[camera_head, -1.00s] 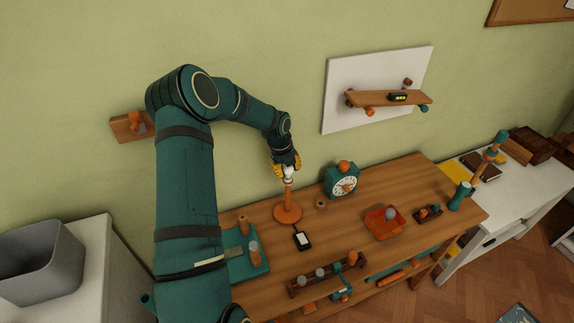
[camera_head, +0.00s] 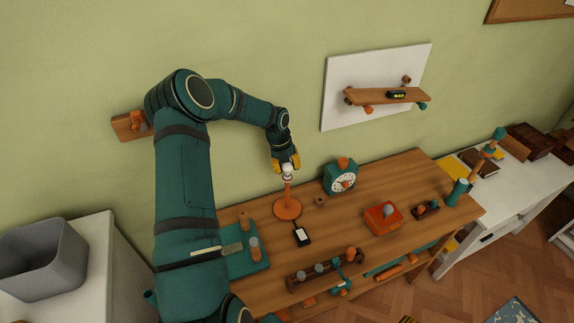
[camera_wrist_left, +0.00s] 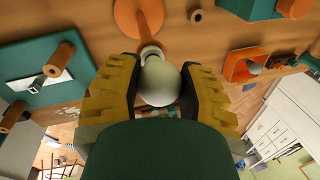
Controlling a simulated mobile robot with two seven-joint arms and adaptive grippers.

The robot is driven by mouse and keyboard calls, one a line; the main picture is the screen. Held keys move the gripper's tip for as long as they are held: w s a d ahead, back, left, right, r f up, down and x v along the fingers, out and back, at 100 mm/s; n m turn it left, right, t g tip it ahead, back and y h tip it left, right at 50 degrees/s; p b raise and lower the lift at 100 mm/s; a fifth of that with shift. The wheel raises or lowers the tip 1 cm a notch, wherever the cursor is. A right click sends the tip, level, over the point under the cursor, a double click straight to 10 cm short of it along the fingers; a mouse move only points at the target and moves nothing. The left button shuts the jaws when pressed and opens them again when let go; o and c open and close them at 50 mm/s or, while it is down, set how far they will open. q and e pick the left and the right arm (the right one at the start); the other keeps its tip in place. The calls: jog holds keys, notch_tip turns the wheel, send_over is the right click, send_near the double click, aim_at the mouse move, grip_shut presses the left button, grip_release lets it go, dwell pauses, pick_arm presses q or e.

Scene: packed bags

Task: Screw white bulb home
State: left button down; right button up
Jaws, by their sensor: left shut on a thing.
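The white bulb (camera_wrist_left: 160,82) sits between the yellow-padded fingers of my left gripper (camera_wrist_left: 158,90) in the left wrist view. My left gripper (camera_head: 286,165) is shut on it at the top of an orange lamp stand (camera_head: 287,208) in the head view. The stand has a round base on the wooden table and a thin upright post. A pale collar (camera_wrist_left: 151,50) shows at the bulb's far end. Whether the bulb is seated in the socket cannot be told. My right gripper is not in view.
A teal clock (camera_head: 341,178) stands right of the lamp. A teal board with pegs (camera_head: 249,262), a wooden rack (camera_head: 325,270) and a red box (camera_head: 383,219) are also on the table (camera_head: 400,180).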

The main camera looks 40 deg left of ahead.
pick_arm(q)
jog(key=shift+w+r, duration=0.1)
jog(key=m, duration=0.3)
jog(key=c, duration=0.7)
grip_release()
jog(key=shift+c, duration=0.2)
